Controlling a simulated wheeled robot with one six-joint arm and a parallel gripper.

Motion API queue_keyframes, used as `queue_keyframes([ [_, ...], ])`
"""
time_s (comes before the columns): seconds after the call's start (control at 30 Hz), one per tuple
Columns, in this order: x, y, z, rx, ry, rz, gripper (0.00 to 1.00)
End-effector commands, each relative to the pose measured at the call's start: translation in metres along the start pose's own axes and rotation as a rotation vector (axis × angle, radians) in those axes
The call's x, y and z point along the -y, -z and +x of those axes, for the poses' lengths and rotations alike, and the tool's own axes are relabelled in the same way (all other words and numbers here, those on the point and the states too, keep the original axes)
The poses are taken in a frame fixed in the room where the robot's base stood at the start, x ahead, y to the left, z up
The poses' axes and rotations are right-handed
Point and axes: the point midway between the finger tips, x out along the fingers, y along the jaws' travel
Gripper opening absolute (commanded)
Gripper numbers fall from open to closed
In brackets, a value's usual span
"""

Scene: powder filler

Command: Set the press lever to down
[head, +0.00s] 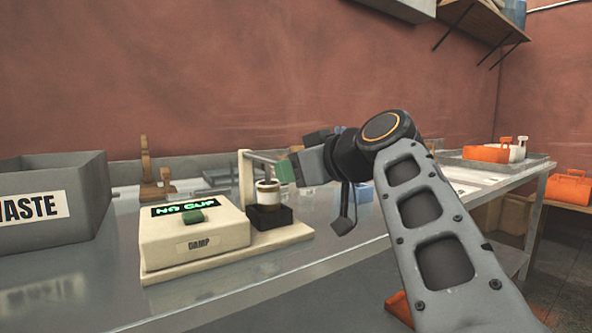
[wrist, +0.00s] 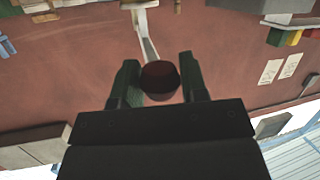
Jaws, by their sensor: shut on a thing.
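The press is a cream machine (head: 195,240) with a green "NO CUP" display and a "DAMP" label. The press lever (head: 264,157) is a thin grey bar from the top of the cream post (head: 246,178), sloping slightly down toward my gripper (head: 285,172). In the wrist view the lever (wrist: 147,42) ends in a dark reddish-brown round knob (wrist: 159,78). My gripper (wrist: 160,84) has its green-padded fingers on either side of the knob and is shut on it. In the head view the knob is hidden by the fingers.
A pale jar with a dark band (head: 268,192) sits on a black block (head: 270,217) below the lever. A grey WASTE bin (head: 50,178) stands at left, and a brown wooden stand (head: 152,180) behind. Orange items (head: 486,153) lie on the far right bench.

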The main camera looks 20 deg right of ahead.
Motion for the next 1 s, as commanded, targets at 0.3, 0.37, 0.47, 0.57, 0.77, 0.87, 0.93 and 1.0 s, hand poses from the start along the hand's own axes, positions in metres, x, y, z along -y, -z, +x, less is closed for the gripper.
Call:
queue_keyframes([
  [0.3, 0.0008, -0.0074, 0.0025, 0.006, 0.004, 0.002, 0.0],
  [0.37, 0.0007, -0.0075, 0.0026, 0.007, 0.004, 0.002, 0.0],
  [0.47, 0.0007, -0.0079, 0.0028, 0.008, 0.005, 0.002, 0.0],
  [0.57, 0.0007, -0.0084, 0.003, 0.009, 0.005, 0.003, 0.4],
  [0.77, 0.0003, -0.0073, 0.0023, 0.006, 0.003, 0.002, 0.59],
  [0.87, 0.0001, -0.0067, 0.002, 0.004, 0.001, 0.002, 0.64],
  [0.93, 0.0, -0.0064, 0.0018, 0.003, 0.0, 0.002, 0.64],
  [1.0, 0.0, -0.0062, 0.0017, 0.003, 0.0, 0.001, 0.64],
])
